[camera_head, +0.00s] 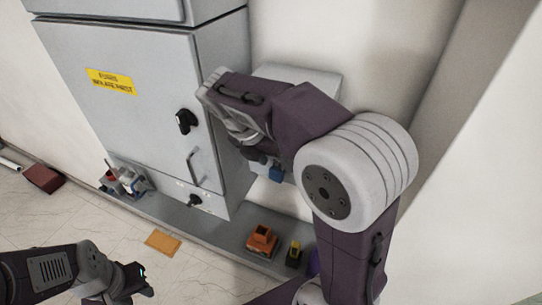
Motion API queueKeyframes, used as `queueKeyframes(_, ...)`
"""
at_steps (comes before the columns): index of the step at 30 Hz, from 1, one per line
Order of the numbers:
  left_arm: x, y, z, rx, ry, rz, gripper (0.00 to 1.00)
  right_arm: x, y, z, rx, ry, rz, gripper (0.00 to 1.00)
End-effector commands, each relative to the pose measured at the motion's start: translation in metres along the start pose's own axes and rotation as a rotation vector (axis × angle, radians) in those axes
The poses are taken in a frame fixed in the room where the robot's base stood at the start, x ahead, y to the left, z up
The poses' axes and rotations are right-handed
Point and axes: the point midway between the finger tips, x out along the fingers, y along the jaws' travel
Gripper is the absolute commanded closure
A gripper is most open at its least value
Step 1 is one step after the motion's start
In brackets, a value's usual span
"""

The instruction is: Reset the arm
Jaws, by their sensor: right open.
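My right arm, purple and grey, rises from the lower right and bends left in front of the grey cabinet's right side. Its wrist is close to the cabinet's edge. My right gripper (266,160) is mostly hidden under the wrist and beside a small blue part (276,174); it is open. My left arm comes in low from the left, above the floor. My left gripper (142,281) is dark and small at the bottom, and its finger gap is not clear.
The grey cabinet (130,75) has a yellow label, a black knob (186,121) and a handle (196,168). A brown box (43,178) stands left.

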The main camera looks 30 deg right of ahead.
Motion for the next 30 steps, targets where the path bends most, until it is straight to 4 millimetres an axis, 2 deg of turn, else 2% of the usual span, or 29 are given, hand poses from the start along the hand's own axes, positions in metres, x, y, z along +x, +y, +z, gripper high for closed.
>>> queueKeyframes(3,0.002,0.0,0.0,0.0,0.0,0.0,0.64,-0.027,0.002,0.0,-0.001,-0.001,0.006,0.39)
queueKeyframes(9,0.001,0.0,0.0,0.0,0.0,0.0,0.64,-0.055,0.001,0.0,-0.002,0.0,0.002,0.39)
queueKeyframes(18,0.001,0.0,0.0,0.0,0.0,0.0,0.64,-0.058,0.0,-0.001,-0.001,0.001,0.0,0.39)
queueKeyframes(20,0.004,0.0,0.0,0.0,0.0,0.0,0.64,-0.052,0.001,-0.003,0.015,0.006,0.002,0.39)
queueKeyframes(23,0.023,0.0,0.002,0.0,0.0,0.0,0.64,-0.011,0.011,-0.022,0.169,0.048,0.017,0.39)
queueKeyframes(26,0.055,-0.001,0.006,0.0,0.0,0.0,0.64,0.065,0.027,-0.066,0.532,0.159,0.036,0.39)
queueKeyframes(27,0.067,-0.001,0.007,0.0,0.0,0.0,0.64,0.096,0.031,-0.085,0.715,0.213,0.031,0.39)
queueKeyframes(30,0.09,-0.002,0.009,0.0,0.0,0.0,0.64,0.156,0.035,-0.129,1.157,0.339,-0.009,0.39)
